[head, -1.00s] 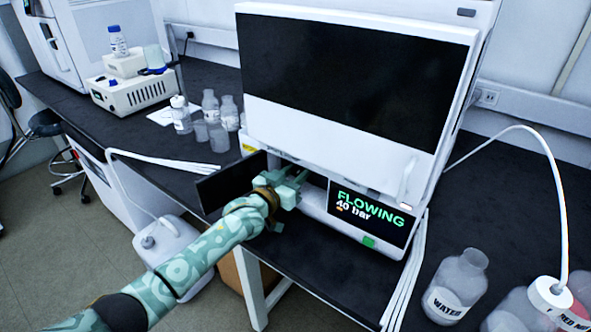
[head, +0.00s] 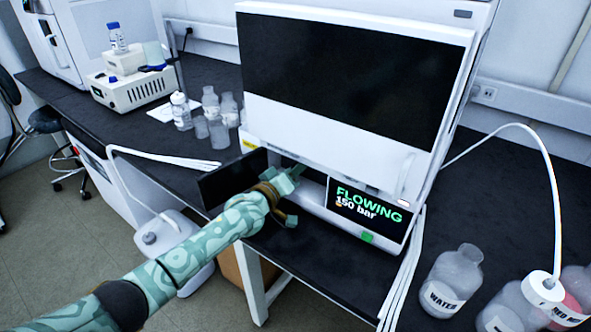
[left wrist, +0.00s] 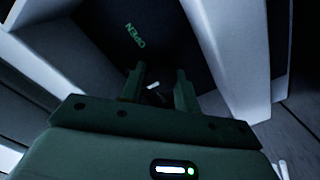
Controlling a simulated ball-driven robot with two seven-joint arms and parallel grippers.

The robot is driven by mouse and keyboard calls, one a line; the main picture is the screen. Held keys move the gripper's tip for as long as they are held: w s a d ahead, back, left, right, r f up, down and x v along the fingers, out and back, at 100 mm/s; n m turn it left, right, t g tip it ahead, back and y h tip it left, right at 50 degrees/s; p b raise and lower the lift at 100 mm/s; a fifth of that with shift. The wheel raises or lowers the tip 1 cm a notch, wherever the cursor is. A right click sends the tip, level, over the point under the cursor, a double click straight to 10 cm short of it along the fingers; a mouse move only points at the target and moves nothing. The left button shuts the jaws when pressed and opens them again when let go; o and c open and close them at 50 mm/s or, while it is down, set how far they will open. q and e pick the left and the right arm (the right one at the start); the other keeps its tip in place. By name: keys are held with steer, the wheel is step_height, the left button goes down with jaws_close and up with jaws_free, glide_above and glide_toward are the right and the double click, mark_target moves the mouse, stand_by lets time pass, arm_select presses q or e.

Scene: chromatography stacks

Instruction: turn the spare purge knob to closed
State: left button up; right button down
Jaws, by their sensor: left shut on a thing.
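The spare purge knob (left wrist: 153,86) is mostly hidden in dark shadow inside the instrument's open bay; only a small white mark shows between my fingers in the left wrist view. The word OPEN is printed on the dark panel above it, appearing tilted. My left gripper (head: 293,171) reaches into the bay from the left, its wrist rolled, and in the left wrist view its two fingers (left wrist: 161,76) close around the knob. The display (head: 366,207) on the white instrument (head: 440,110) reads FLOWING, 150 bar. My right gripper is not in view.
An open dark door (head: 225,183) stands left of the bay, close to my left wrist. A WATER bottle (head: 452,275) and other bottles stand at the right. Several small bottles stand on the bench at the left. A white can (head: 172,240) sits below the bench edge.

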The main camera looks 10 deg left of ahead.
arm_select(q)
steer(key=shift+f, duration=0.1)
stand_by(0.4)
steer(key=o, duration=1)
steer(key=shift+c, duration=0.2)
steer(key=shift+s+a, duration=0.1)
steer(key=shift+s, duration=0.15)
steer(key=p+v, duration=0.6)
steer(key=v, duration=0.9)
steer(key=shift+s+a+p, duration=0.15)
steer(key=shift+s+p, duration=0.15)
steer(key=shift+s, duration=0.05)
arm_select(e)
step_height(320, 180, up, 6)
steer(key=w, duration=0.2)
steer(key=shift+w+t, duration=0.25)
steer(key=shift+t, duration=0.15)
arm_select(q)
steer(key=shift+f, duration=0.1)
